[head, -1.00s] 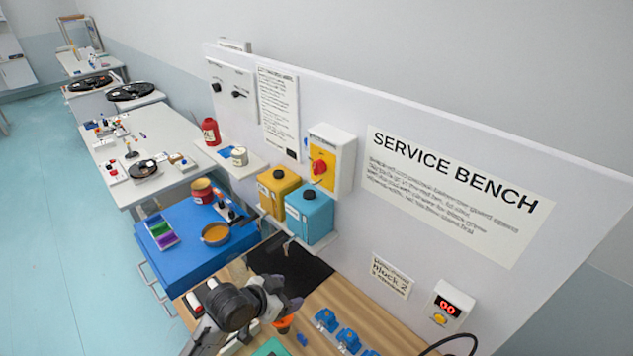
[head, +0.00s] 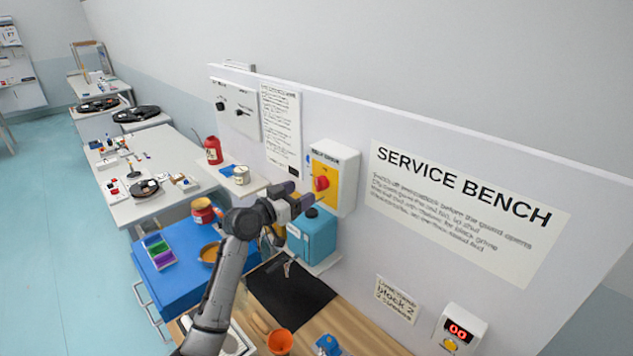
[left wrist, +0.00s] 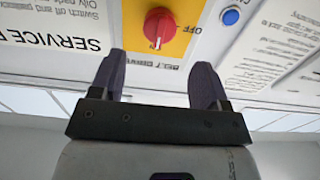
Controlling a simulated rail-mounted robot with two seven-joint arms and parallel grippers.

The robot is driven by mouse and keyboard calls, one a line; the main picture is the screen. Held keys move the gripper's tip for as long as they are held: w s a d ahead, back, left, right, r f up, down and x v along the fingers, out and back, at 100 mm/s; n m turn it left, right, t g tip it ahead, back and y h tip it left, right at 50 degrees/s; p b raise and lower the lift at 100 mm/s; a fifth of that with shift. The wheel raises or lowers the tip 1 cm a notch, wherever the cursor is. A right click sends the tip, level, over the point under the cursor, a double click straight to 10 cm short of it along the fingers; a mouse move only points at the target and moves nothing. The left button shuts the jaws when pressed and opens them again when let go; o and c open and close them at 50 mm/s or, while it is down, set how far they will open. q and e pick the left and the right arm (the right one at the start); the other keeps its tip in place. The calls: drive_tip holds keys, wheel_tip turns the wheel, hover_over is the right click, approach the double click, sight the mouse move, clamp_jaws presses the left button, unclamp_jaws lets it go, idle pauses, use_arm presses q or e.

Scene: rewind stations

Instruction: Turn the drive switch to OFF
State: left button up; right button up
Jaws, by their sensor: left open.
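The drive switch is a round red knob (head: 321,184) on a yellow plate (head: 327,172), on a white box (head: 349,181) fixed to the upright panel. In the left wrist view the red knob (left wrist: 159,27) carries a short white mark, and the picture is upside down. The word OFF (left wrist: 188,20) shows beside the knob there. My left gripper (head: 304,196) is open and empty, just left of the knob in the head view. In the left wrist view its fingers (left wrist: 159,75) point towards the switch, apart from the knob. My right gripper is not in view.
A blue canister (head: 313,236) stands on a shelf just below the switch. My gripper mostly hides a yellow canister beside it. A red bottle (head: 213,150) and a pale tin (head: 241,174) stand on a ledge to the left. A blue button (left wrist: 230,16) shows in the wrist view.

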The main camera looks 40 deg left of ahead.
sight(317, 185)
use_arm(q)
drive_tip(key=shift+w+d+p, duration=0.15)
drive_tip(key=shift+w+p, duration=0.05)
drive_tip(key=shift+w, duration=0.9)
drive_tip(key=shift+w+d+p, duration=0.2)
drive_tip(key=shift+w+p, duration=0.05)
drive_tip(key=shift+w, duration=0.85)
drive_tip(key=shift+w+d+p, duration=0.15)
drive_tip(key=shift+w+p, duration=0.05)
drive_tip(key=shift+w, duration=0.9)
drive_tip(key=shift+c, duration=0.5)
drive_tip(key=c, duration=0.8)
